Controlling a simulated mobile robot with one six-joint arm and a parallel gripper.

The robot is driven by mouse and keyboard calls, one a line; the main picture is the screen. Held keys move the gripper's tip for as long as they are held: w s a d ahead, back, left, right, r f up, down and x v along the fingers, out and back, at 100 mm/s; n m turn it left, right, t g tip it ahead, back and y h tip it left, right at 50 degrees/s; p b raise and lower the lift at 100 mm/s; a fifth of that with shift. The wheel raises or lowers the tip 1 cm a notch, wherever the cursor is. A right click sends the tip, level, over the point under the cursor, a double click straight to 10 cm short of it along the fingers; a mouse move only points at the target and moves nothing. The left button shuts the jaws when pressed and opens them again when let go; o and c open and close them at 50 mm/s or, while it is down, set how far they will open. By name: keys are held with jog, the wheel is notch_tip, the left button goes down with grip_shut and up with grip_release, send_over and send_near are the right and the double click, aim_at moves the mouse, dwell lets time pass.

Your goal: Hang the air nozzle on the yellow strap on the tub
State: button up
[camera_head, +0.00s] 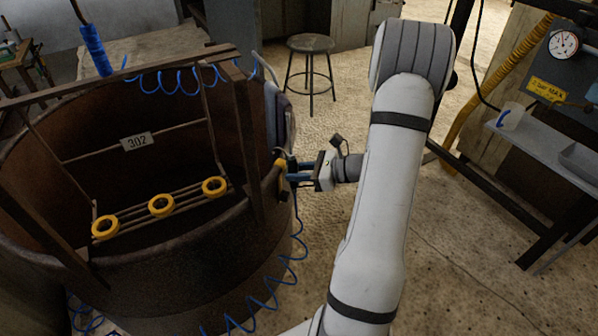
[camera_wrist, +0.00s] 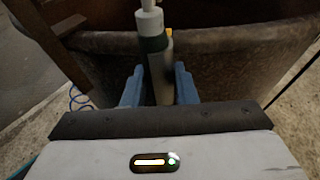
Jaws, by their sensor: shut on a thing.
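The tub (camera_head: 150,262) is a large rusty brown drum at the left of the head view; its wall and rim also show in the wrist view (camera_wrist: 225,42). My gripper (camera_head: 291,171) is at the tub's right rim. In the wrist view its blue fingers (camera_wrist: 158,78) are shut on a grey cylinder with a dark green band and white top, which I take as the air nozzle (camera_wrist: 157,58). A yellow piece, likely the strap (camera_head: 282,184), shows at the rim beside the fingertips. A yellow bit shows behind the nozzle. Whether nozzle and strap touch is hidden.
A blue coiled hose (camera_head: 262,305) hangs down the tub's outside. A rack with yellow rings (camera_head: 161,206) and a 302 plate (camera_head: 136,141) is inside the tub. A stool (camera_head: 310,47) stands behind; a bench with a gauge (camera_head: 563,43) is at right.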

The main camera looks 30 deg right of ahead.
aim_at(298, 184)
jog(key=shift+f, duration=0.15)
jog(key=shift+f+b, duration=0.9)
jog(key=shift+f, duration=0.25)
jog(key=shift+f, duration=0.2)
jog(key=shift+f+b, duration=0.45)
jog(key=shift+f, duration=0.1)
jog(key=o, duration=0.8)
